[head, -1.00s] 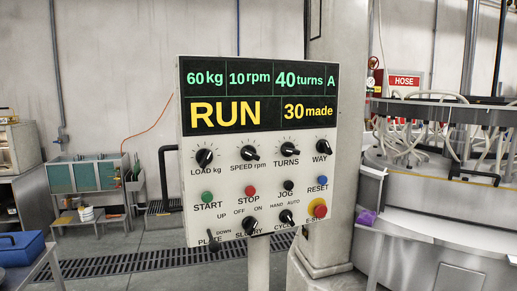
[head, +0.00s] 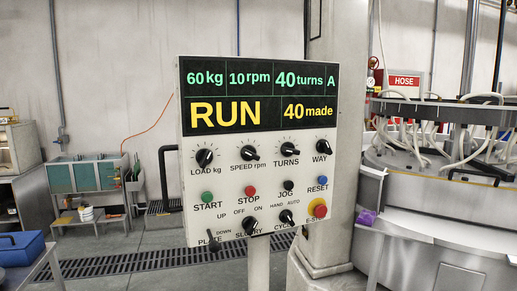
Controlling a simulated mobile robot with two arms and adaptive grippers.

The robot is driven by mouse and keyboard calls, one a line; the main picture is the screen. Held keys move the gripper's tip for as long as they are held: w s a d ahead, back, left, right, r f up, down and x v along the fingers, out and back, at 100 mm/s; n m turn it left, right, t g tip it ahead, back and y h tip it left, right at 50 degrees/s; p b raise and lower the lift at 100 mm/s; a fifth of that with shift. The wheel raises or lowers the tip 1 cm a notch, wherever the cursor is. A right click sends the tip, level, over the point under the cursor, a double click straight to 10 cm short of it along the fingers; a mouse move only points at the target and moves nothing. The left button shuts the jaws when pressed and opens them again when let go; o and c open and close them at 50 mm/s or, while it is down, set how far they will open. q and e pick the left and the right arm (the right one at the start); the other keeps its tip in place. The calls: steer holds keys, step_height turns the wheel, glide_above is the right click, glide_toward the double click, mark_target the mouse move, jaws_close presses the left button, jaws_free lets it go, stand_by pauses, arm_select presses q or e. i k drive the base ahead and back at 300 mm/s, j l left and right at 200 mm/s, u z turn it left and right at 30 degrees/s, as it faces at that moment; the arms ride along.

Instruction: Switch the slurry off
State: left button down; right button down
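The control panel (head: 220,180) stands upright on a post in the middle of the head view. Its black slurry knob (head: 250,226) is in the bottom row, under the OFF and ON marks. The knob is too small for me to be sure which mark it points to. The display (head: 258,97) reads 60 kg, 10 rpm, 40 turns, A, RUN and 40 made. Neither of my grippers is in view, and nothing of mine covers the panel.
Next to the slurry knob are the plate lever (head: 212,240), the cycle knob (head: 286,217) and the red emergency stop (head: 320,211). A round machine with hoses (head: 440,150) stands at right. A blue toolbox (head: 22,248) sits at lower left.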

mark_target(250, 223)
steer(key=k+j, duration=0.1)
steer(key=j, duration=0.3)
steer(key=k+j, duration=0.15)
steer(key=j, duration=0.25)
steer(key=k+j, duration=0.1)
steer(key=j, duration=0.3)
